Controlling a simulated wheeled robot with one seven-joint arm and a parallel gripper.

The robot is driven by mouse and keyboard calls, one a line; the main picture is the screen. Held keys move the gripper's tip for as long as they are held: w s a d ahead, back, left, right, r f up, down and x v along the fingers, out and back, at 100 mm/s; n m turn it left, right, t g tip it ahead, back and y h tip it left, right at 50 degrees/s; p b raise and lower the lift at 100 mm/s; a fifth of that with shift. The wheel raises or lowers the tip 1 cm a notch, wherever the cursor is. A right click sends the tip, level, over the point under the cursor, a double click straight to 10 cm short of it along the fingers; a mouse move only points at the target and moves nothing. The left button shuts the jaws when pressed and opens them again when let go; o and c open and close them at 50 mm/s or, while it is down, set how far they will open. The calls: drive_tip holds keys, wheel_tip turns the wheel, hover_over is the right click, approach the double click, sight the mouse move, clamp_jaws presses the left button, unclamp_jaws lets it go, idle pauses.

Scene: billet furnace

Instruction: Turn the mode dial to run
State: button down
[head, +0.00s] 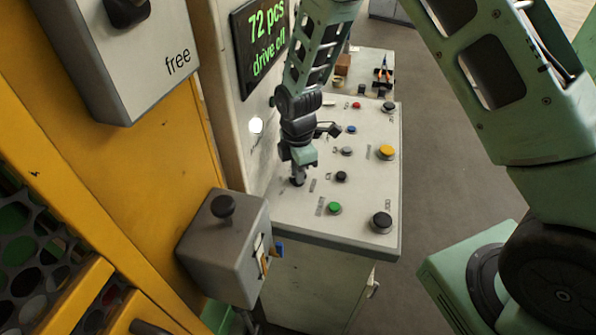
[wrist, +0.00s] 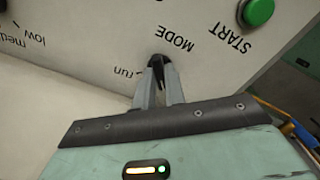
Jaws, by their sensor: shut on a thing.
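The black mode dial (wrist: 161,62) sits on the pale panel beside the printed word MODE. My gripper (wrist: 160,82) is shut on it, one finger on each side. The word "run" is printed at the dial's left in the wrist view. The fingers hide much of the dial, so I cannot tell which mark it points to. In the head view my gripper (head: 298,173) reaches down to the dial (head: 297,182) near the left edge of the sloped control desk (head: 290,238).
The green START button (wrist: 258,12) is near the dial; it also shows in the head view (head: 334,208). Several other knobs and buttons, including a yellow one (head: 386,152), are on the desk. A grey box (head: 222,250) with a black knob stands close in front. A screen (head: 262,40) reads "72 pcs".

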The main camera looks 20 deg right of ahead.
drive_tip(key=m+b, duration=0.1)
drive_tip(key=m, duration=0.3)
drive_tip(key=m+b, duration=0.1)
drive_tip(key=m, duration=0.3)
drive_tip(key=shift+m, duration=0.4)
drive_tip(key=m, duration=0.4)
drive_tip(key=shift+m, duration=1.9)
drive_tip(key=c, duration=1.5)
unclamp_jaws()
drive_tip(key=shift+o, duration=0.2)
wheel_tip(320, 180, up, 18)
drive_tip(key=b, duration=0.3)
drive_tip(key=shift+f, duration=0.25)
drive_tip(key=shift+s, duration=0.1)
